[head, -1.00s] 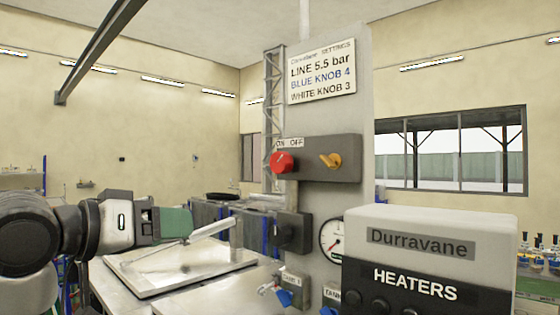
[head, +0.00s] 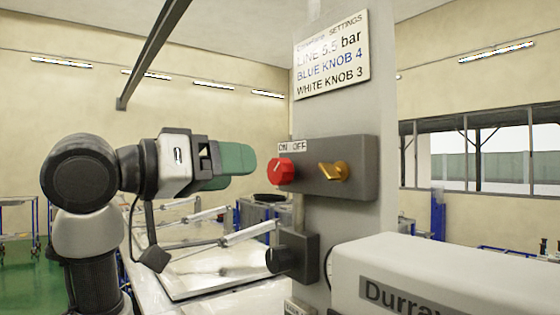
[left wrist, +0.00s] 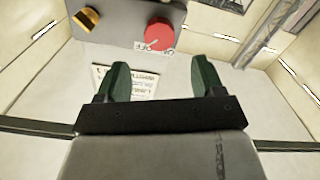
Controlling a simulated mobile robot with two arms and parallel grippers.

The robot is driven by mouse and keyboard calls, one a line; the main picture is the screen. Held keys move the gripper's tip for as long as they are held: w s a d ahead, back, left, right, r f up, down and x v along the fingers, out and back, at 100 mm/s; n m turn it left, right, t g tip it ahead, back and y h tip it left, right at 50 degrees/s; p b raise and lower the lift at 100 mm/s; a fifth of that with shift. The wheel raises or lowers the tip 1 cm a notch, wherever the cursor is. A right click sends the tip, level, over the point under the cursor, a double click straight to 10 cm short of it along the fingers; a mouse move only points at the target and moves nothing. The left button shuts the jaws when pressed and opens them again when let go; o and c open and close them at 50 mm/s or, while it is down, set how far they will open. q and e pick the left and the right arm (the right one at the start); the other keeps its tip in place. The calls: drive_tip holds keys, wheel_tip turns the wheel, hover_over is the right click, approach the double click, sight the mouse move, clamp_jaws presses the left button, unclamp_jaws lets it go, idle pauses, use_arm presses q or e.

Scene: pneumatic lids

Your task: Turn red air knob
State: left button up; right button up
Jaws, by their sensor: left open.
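The red knob (head: 281,171) sits on the left part of a dark grey control box (head: 356,188) on a grey column, below a small ON/OFF label (head: 292,147). A thin mark shows on its face. My left gripper (head: 250,166), with green fingers, is just left of the knob in the head view, apart from it. In the left wrist view the open, empty fingers (left wrist: 160,82) show below the red knob (left wrist: 158,36). My right gripper is not in view.
A yellow-orange knob (head: 333,172) is on the same box, right of the red one. A settings sign (head: 332,55) is above. A black knob unit (head: 293,256) is below. The white Durravane heater box (head: 440,285) stands at lower right.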

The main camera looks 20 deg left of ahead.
sight(273, 169)
use_arm(q)
drive_tip(key=x, duration=0.1)
drive_tip(key=p+x, duration=0.1)
drive_tip(key=x, duration=0.1)
drive_tip(key=shift+w+d+r, duration=0.2)
drive_tip(key=shift+r, duration=0.05)
drive_tip(key=p+x, duration=0.1)
drive_tip(key=x, duration=0.3)
drive_tip(key=shift+f+p, duration=0.2)
drive_tip(key=shift+p, duration=0.15)
drive_tip(key=shift+w+d, duration=0.1)
drive_tip(key=shift+w, duration=0.05)
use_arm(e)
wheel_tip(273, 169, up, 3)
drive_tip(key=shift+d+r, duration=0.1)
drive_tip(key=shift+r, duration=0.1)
use_arm(q)
drive_tip(key=shift+c, duration=0.5)
drive_tip(key=c, duration=0.8)
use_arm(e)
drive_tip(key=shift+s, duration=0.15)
